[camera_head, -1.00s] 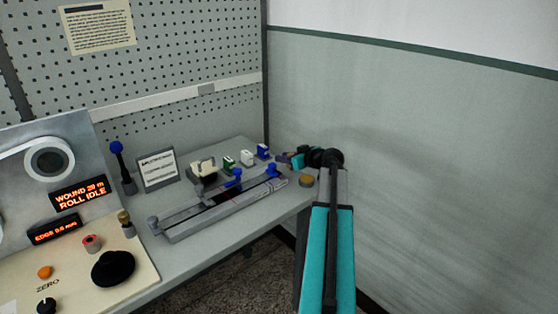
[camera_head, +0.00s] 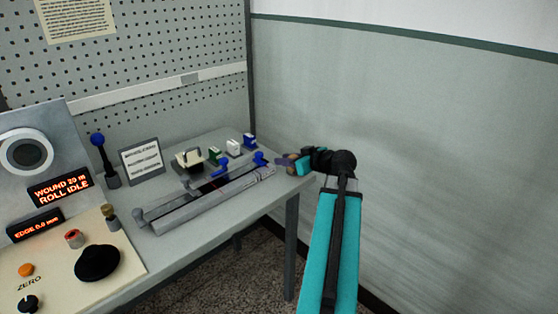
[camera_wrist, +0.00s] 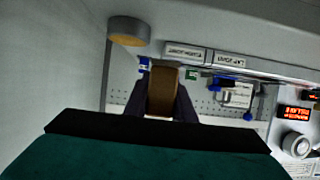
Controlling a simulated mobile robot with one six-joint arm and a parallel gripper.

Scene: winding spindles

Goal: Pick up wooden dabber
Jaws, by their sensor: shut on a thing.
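The wooden dabber (camera_wrist: 163,90) shows in the wrist view as a brown block between the dark fingers of my gripper (camera_wrist: 162,102). The fingers are shut on it. Its far end and underside are hidden. In the head view my gripper (camera_head: 287,160) is small, near the table's far right corner; the dabber cannot be made out clearly there.
A round grey tin (camera_wrist: 128,28) with a tan face is close by in the wrist view. A long grey rail fixture (camera_head: 210,200) lies on the table (camera_head: 185,237). Small coloured blocks (camera_head: 233,147) stand behind it. The wall (camera_head: 430,140) is to the right.

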